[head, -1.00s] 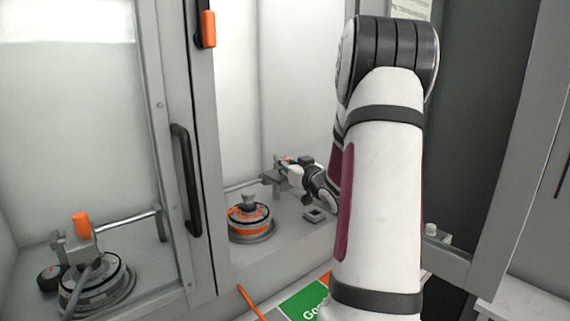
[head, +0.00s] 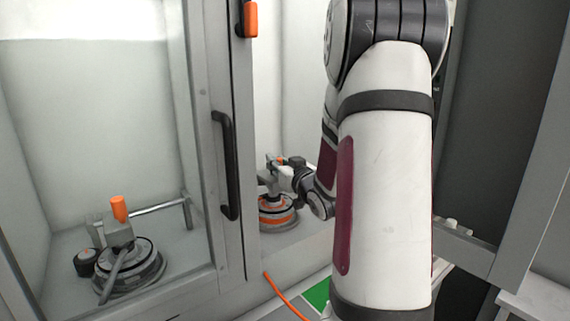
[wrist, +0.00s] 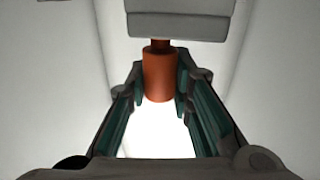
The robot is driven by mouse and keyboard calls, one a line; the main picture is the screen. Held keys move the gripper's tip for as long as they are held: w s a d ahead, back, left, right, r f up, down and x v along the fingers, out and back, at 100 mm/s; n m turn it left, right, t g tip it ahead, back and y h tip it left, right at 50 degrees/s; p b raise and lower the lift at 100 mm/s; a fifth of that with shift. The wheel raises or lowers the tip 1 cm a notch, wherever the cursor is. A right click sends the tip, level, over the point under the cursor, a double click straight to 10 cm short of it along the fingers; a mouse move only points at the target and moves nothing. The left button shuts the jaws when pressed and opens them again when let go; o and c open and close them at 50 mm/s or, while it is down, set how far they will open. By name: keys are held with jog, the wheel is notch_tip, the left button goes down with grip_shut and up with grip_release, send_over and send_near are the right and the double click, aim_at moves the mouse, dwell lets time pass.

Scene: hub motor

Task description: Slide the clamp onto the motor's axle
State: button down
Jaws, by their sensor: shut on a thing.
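The motor (head: 278,216), a round grey base with orange rings, stands on the cabinet floor in the head view. My gripper (head: 283,167) is above it, small and partly hidden by my arm. It is shut on the orange handle of the grey clamp (head: 267,181). In the wrist view the orange handle (wrist: 159,78) sits between the fingers, with the grey clamp body (wrist: 180,22) beyond it. The clamp appears over the top of the motor. The axle is hidden, so I cannot tell whether the clamp is around it.
A second motor (head: 128,272) with a clamp and an orange handle (head: 119,208) stands behind the glass at left. The door frame with a black handle (head: 226,165) is close to the left of the motor. An orange cable (head: 285,297) lies in front.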

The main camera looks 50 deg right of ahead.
jog(key=shift+w+a, duration=0.1)
jog(key=shift+a, duration=0.15)
jog(key=c, duration=1.4)
grip_release()
jog(key=shift+a, duration=0.1)
jog(key=shift+s, duration=0.45)
jog(key=v, duration=0.6)
jog(key=shift+s+a, duration=0.2)
jog(key=shift+s, duration=0.1)
